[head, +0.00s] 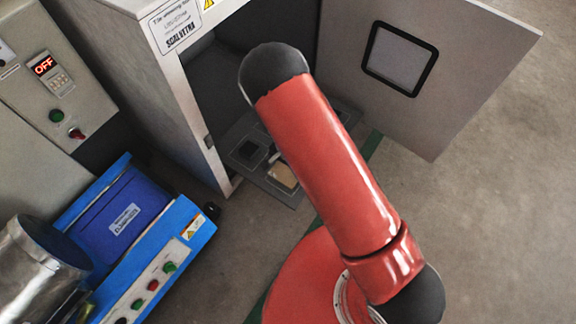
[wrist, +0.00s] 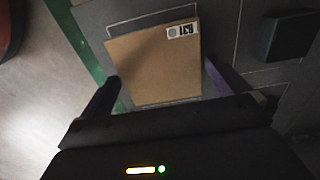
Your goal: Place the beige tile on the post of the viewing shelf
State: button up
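The beige tile (wrist: 155,65) lies between my gripper's two fingers in the wrist view, with a small black-and-white label in its upper right corner. My gripper (wrist: 162,72) has its fingers wide apart. In the head view the tile (head: 283,177) is at the dark grey shelf (head: 284,194) at the foot of the open cabinet. My arm hides most of my gripper there. Whether the tile rests on the shelf is unclear. I cannot make out a post.
The cabinet door (head: 440,75), with a small window, stands open on the right. A dark square block (wrist: 290,36) is to the tile's right in the wrist view. A blue machine (head: 122,218) with several buttons stands left. The floor at the right is clear.

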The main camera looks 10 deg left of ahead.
notch_tip(320, 180, up, 13)
jog(key=p, duration=0.3)
notch_tip(320, 180, up, 13)
jog(key=n+y, duration=0.1)
jog(key=y, duration=0.1)
send_over(288, 170)
jog(key=w+d, duration=0.1)
jog(key=d, duration=0.4)
jog(key=s+d+r+n+t+y, duration=0.1)
jog(key=d+r, duration=0.2)
jog(key=r, duration=0.3)
jog(key=s+d+r+t, duration=0.1)
jog(key=d+r, duration=0.3)
jog(key=r, duration=0.2)
jog(key=s+d+r+n+t+h, duration=0.2)
jog(key=s+d+r+t+h, duration=0.1)
jog(key=s+d+r, duration=0.7)
jog(key=s+d, duration=0.4)
jog(key=shift+r+n+t, duration=0.3)
notch_tip(288, 170, up, 2)
jog(key=shift+r+p, duration=0.2)
jog(key=shift+p, duration=0.75)
